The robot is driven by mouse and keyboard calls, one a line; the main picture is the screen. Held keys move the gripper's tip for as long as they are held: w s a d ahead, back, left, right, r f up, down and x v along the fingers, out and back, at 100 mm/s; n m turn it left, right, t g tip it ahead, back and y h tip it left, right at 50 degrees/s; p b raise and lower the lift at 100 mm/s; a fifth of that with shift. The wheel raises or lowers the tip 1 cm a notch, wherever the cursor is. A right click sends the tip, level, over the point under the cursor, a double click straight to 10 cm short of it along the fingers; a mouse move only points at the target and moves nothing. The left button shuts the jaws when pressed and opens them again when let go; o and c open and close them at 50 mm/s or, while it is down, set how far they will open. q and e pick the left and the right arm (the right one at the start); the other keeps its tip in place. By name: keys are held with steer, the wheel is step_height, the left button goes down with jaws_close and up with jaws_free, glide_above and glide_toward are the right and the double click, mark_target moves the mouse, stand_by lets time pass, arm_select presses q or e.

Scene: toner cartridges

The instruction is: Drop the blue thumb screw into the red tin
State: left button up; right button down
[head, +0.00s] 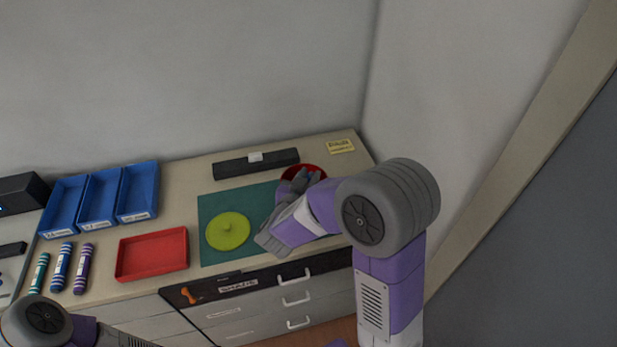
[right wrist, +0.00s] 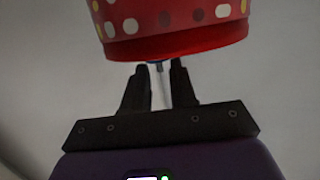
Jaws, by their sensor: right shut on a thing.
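The red tin (head: 318,168) stands at the back right of the counter, partly hidden behind my right gripper (head: 302,180). In the right wrist view the tin (right wrist: 175,40) is red with pale and yellow dots, just beyond the fingertips. My right gripper (right wrist: 157,78) is shut on the blue thumb screw (right wrist: 158,67). Only a bit of blue and a pale shaft of the screw show between the fingers. In the head view the screw is hidden, and the gripper overlaps the tin. I cannot tell whether they touch. My left gripper is out of view.
A green mat (head: 212,205) carries a round yellow-green lid (head: 228,232). A red tray (head: 152,255) lies to its left, with several blue bins (head: 98,198) and marker-like tubes (head: 60,267) farther left. A black bar (head: 235,167) lies behind the mat, near a yellow note (head: 340,146).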

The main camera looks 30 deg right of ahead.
steer(key=shift+f, duration=0.1)
steer(key=c, duration=0.8)
jaws_free()
steer(key=v, duration=0.7)
steer(key=shift+s+a+p, duration=0.15)
steer(key=shift+a+p, duration=0.05)
steer(key=shift+p, duration=0.1)
